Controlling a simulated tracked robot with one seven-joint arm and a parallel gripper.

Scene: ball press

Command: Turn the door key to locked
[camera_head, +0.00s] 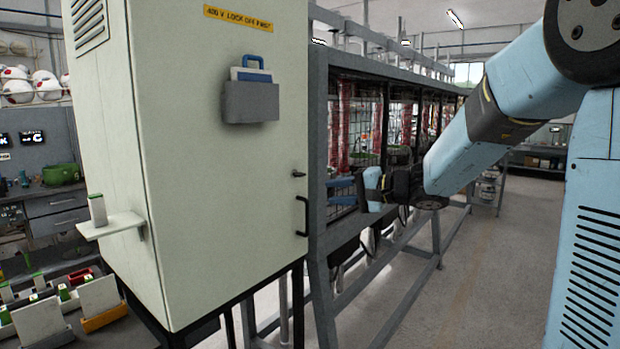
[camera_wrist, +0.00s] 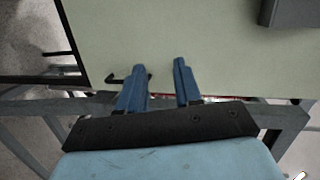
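The door key (camera_head: 298,174) is a small dark piece near the right edge of the pale green cabinet door (camera_head: 230,190), above the black door handle (camera_head: 302,217). Its turn position is too small to read. My gripper (camera_head: 331,191) is to the right of the key and apart from it, its two blue fingers pointing toward the cabinet side. In the wrist view the fingers of my gripper (camera_wrist: 159,65) are spread with nothing between them. The door handle (camera_wrist: 115,81) shows there beside the left finger, partly covered by it. I cannot make out the key in that view.
A grey pocket (camera_head: 251,102) with a blue-handled item is on the door. A shelf (camera_head: 110,224) with a small box juts out from the cabinet's left side. A grey machine frame (camera_head: 318,160) stands close behind my gripper. Open floor (camera_head: 480,270) lies to the right.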

